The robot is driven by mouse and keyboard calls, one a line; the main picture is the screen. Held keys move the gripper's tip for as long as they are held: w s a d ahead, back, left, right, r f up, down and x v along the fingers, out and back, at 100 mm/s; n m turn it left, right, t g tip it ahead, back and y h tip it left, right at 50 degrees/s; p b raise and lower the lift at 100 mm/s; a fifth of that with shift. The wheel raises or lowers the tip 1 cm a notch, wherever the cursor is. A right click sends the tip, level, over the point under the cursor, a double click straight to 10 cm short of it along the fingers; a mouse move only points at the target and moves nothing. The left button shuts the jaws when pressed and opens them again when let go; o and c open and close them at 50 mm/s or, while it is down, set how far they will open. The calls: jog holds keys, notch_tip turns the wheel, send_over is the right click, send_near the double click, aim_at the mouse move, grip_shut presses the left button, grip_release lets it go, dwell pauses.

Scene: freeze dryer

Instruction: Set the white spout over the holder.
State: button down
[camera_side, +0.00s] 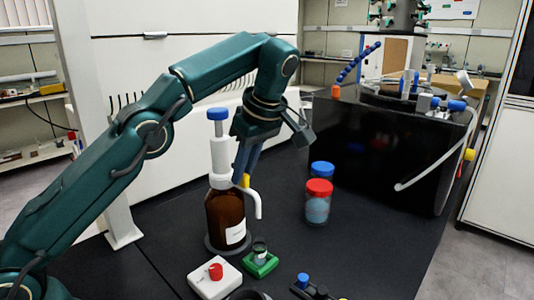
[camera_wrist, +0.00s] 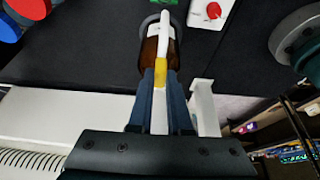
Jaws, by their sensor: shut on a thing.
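A brown bottle (camera_side: 226,212) with a white dispenser head (camera_side: 222,158) and blue top cap stands upright on the black bench. Its white spout (camera_side: 257,200) bends down at the right, and it also shows in the wrist view (camera_wrist: 166,28). The green holder (camera_side: 261,267) with a small glass vial (camera_side: 259,250) sits in front. In the side view the spout tip appears just above the vial; exact alignment is unclear. A yellow piece shows between the fingers.
A white box with a red knob (camera_side: 215,272) sits left of the holder. A red-lidded jar (camera_side: 318,203) and a blue-lidded jar (camera_side: 321,169) stand right of the bottle. A large black machine (camera_side: 385,150) stands behind them.

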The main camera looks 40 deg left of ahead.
dwell(0.7)
jog(key=c, duration=0.8)
grip_release()
jog(key=shift+c, duration=0.2)
jog(key=shift+s+m, duration=0.25)
jog(key=shift+m, duration=0.05)
